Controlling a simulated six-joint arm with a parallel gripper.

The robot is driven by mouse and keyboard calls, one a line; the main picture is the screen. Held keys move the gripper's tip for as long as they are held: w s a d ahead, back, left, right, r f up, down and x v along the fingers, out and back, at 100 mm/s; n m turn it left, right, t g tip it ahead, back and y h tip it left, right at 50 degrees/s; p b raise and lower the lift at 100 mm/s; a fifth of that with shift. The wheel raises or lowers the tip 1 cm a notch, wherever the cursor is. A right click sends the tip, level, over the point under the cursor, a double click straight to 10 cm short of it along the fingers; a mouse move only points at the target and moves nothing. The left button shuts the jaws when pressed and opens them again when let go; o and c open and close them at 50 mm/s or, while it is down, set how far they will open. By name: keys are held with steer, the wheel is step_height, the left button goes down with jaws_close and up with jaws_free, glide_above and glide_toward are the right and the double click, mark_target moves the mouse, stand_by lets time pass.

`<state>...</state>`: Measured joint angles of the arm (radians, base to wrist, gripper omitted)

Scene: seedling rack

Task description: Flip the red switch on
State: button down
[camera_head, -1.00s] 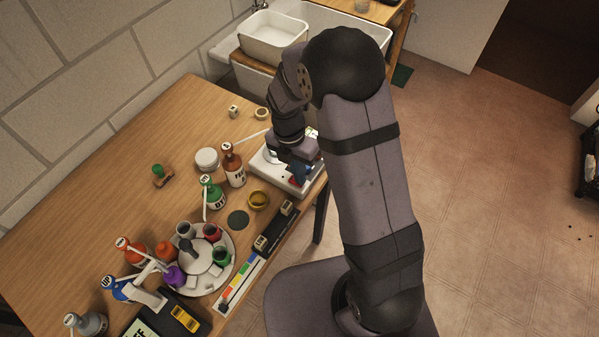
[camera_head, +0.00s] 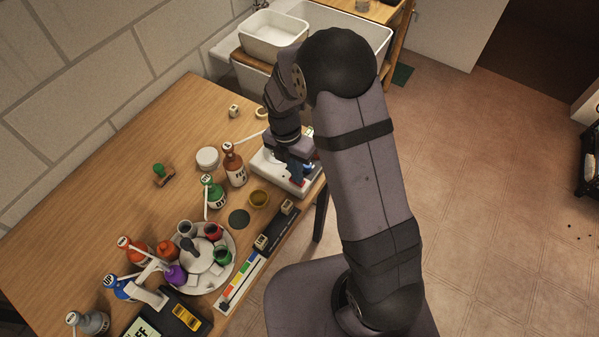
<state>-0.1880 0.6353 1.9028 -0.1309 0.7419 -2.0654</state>
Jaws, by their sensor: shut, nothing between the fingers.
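A white box-like device (camera_head: 264,167) stands at the right edge of the wooden table. A small red part (camera_head: 297,182), which looks like the red switch, shows at its front right. My gripper (camera_head: 297,176) is shut and empty, pointing down over the device, right at the red part. I cannot tell whether they touch. The gripper and my arm hide much of the device, and the switch position is too small to read.
A round white carousel (camera_head: 226,268) with several cups is nearer. The table's back left is mostly clear.

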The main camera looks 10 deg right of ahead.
steer(key=shift+w+a+r, duration=0.1)
stand_by(0.3)
steer(key=shift+w+r+p, duration=0.1)
steer(key=shift+r+p, duration=0.6)
step_height(320, 180, up, 12)
steer(key=w+a, duration=0.1)
steer(key=shift+w+a+r+b, duration=0.2)
steer(key=shift+a+b, duration=0.1)
steer(key=shift+b, duration=0.1)
steer(key=shift+d+f+b, duration=0.1)
steer(key=shift+f+b, duration=0.15)
steer(key=shift+b, duration=0.8)
steer(key=shift+d+f+b, duration=0.1)
steer(key=shift+d+b, duration=0.05)
steer(key=shift+b, duration=1.1)
steer(key=shift+s+b, duration=0.15)
steer(key=shift+b, duration=0.45)
steer(key=shift+s+d+r+b, duration=0.25)
steer(key=shift+r+b, duration=0.2)
steer(key=shift+b, duration=0.45)
